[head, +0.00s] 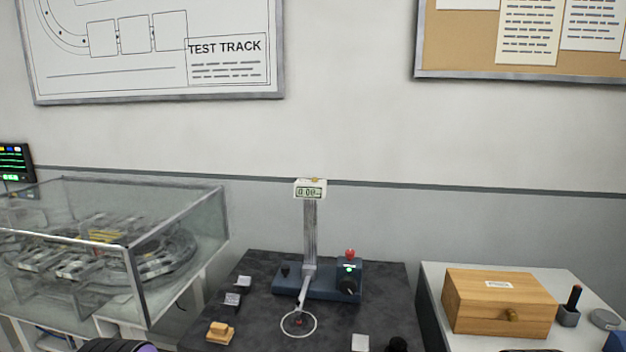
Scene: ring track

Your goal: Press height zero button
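A height gauge stands on the dark table mat, with a blue base (320,287), a grey upright column (310,230) and a white display head (311,190) at the top. The display reads green-grey digits, too small to read surely. A small yellowish button (314,180) sits on top of the head. On the base's right block are a red button (350,254), a small green light and a black knob (347,286). No label shows which is the height zero button. Neither gripper is in view; only dark parts of my arms show at the bottom edge.
A white ring (299,324) lies under the gauge's arm. Small blocks (220,333) sit on the mat's left. A glass case (110,250) stands left. A wooden box (497,303) stands on a white table to the right. The space above the mat is clear around the column.

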